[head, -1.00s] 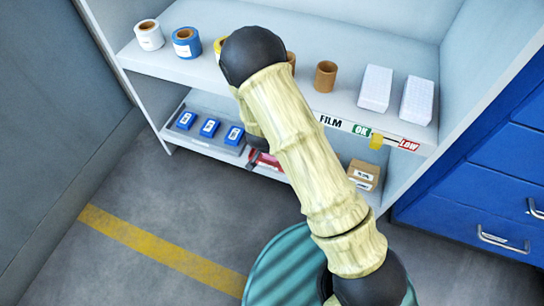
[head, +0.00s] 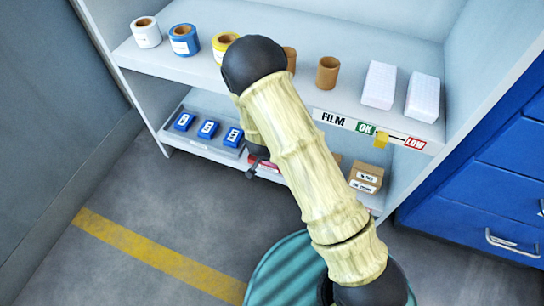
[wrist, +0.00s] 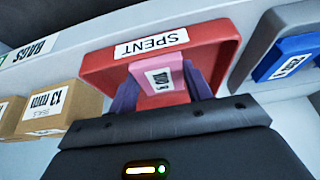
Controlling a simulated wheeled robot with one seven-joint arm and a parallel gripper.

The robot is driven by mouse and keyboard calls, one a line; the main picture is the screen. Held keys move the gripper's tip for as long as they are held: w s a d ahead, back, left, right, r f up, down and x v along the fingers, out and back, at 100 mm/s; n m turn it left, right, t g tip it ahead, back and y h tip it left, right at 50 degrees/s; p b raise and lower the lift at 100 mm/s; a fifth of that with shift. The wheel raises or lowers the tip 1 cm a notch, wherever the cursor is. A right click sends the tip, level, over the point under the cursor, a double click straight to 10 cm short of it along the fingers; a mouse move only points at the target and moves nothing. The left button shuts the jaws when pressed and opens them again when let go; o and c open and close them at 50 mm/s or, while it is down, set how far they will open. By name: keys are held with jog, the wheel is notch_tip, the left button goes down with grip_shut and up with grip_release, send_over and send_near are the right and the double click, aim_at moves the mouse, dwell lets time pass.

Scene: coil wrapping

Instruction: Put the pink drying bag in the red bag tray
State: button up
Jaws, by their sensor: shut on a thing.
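The pink drying bag (wrist: 168,68) has a white label and is held between the purple fingers of my gripper (wrist: 163,88) in the wrist view. My gripper is shut on it. Behind the bag is the red tray (wrist: 205,58) with a SPENT label on its rim. The bag overlaps the tray's inside in this view; I cannot tell whether it touches the tray floor. In the head view a bit of the red tray (head: 266,163) shows on the lower shelf, beside my arm. The bag is hidden there.
A grey tray (head: 205,143) with several blue bags stands left of the red tray. Cardboard boxes (head: 366,177) stand to its right. The upper shelf (head: 300,85) hangs above, holding rolls and white stacks. Blue drawers (head: 490,190) are at the right.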

jog(key=o, duration=1)
jog(key=shift+f, duration=0.1)
jog(key=p+v, duration=0.7)
jog(key=v, duration=0.5)
jog(key=shift+p, duration=0.4)
